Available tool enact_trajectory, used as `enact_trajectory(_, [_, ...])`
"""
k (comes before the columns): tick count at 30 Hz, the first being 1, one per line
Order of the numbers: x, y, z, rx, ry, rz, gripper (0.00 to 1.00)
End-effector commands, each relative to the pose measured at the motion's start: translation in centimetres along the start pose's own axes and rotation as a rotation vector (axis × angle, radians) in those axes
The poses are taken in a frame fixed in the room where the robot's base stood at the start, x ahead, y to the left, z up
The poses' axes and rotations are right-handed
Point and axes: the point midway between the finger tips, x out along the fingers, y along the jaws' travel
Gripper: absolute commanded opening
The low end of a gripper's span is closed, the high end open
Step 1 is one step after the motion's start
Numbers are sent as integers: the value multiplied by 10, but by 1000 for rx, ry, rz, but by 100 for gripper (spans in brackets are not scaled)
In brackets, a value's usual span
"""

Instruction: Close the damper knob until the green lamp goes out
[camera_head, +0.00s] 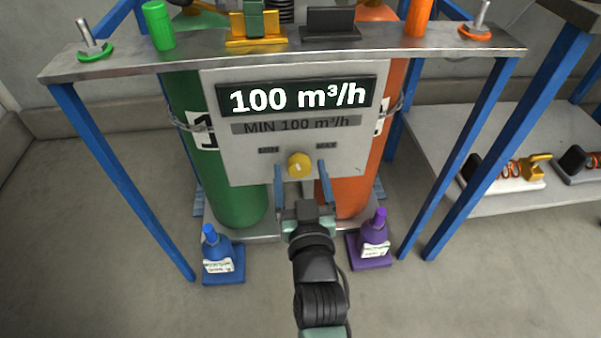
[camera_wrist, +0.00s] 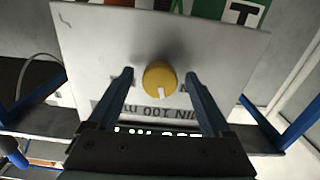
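The yellow damper knob (camera_head: 300,164) is on the grey panel (camera_head: 240,150), below the MIN and MAX labels. It also shows in the wrist view (camera_wrist: 158,72), where its white mark points towards the display side. The display (camera_head: 297,97) reads 100 m³/h, above a MIN 100 m³/h label. My gripper (camera_head: 301,183) is open, its two blue fingers apart in front of the panel. In the wrist view my gripper (camera_wrist: 159,79) has a fingertip on either side of the knob, with visible gaps. A bright green cylinder (camera_head: 158,25), perhaps the lamp, stands at the upper left.
A green gas bottle (camera_head: 238,204) and an orange one (camera_head: 345,197) stand behind the panel. A side shelf (camera_head: 480,150) is at right.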

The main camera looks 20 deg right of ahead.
Motion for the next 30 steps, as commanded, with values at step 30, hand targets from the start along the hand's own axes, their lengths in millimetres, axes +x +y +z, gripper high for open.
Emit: enact_trajectory(30, [-110, 0, -1, 0, -4, -2, 83])
